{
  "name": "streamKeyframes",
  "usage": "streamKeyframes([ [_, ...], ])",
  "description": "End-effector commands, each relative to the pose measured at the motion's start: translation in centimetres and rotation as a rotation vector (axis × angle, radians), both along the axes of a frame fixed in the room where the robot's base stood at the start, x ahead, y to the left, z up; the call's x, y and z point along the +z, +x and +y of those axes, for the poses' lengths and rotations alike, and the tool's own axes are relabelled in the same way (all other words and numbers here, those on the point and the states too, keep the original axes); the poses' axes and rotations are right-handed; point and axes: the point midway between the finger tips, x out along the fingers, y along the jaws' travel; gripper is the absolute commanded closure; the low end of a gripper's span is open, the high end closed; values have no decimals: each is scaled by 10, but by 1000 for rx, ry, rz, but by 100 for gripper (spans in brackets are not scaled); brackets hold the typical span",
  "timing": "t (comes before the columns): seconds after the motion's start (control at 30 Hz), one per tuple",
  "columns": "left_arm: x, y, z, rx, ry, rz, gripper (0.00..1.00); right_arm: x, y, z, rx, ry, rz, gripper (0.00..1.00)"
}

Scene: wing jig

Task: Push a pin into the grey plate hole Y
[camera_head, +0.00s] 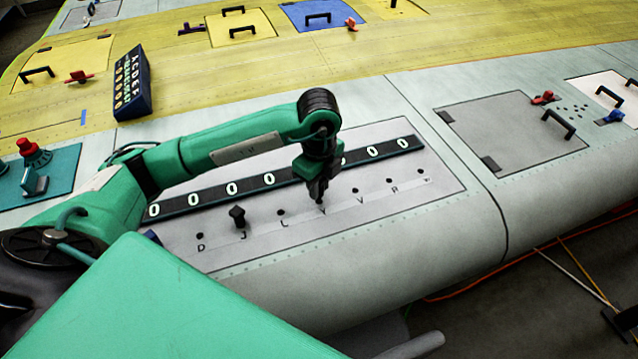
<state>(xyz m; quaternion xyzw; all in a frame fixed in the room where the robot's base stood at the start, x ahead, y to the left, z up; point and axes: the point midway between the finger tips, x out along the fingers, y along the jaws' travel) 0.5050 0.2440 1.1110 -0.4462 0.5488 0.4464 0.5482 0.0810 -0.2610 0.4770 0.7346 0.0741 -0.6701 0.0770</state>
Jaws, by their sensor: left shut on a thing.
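The grey plate (440,186) lies on the wing with a row of lettered holes; D, J, L, V and R can be read. My left gripper (319,190) points down over the hole spot between L and V, shut on a dark pin (321,205). The pin's tip is at or just above the plate there; I cannot tell whether it has entered the hole. The letter below it is partly covered, so I cannot read it surely as Y. Another black pin (237,216) stands upright at hole J. My right gripper is out of view.
A black strip with white ovals (217,190) runs behind the holes, partly behind my left arm. A dark blue lettered block (132,85) stands at the back left. A grey panel with a black handle (505,125) lies to the right. The holes right of my gripper look empty.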

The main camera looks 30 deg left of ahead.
Motion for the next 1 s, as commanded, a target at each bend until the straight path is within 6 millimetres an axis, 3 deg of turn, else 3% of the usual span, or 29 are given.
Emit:
streamKeyframes([
  [1.0,-28,0,0,0,0,1,100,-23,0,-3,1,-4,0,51],
])
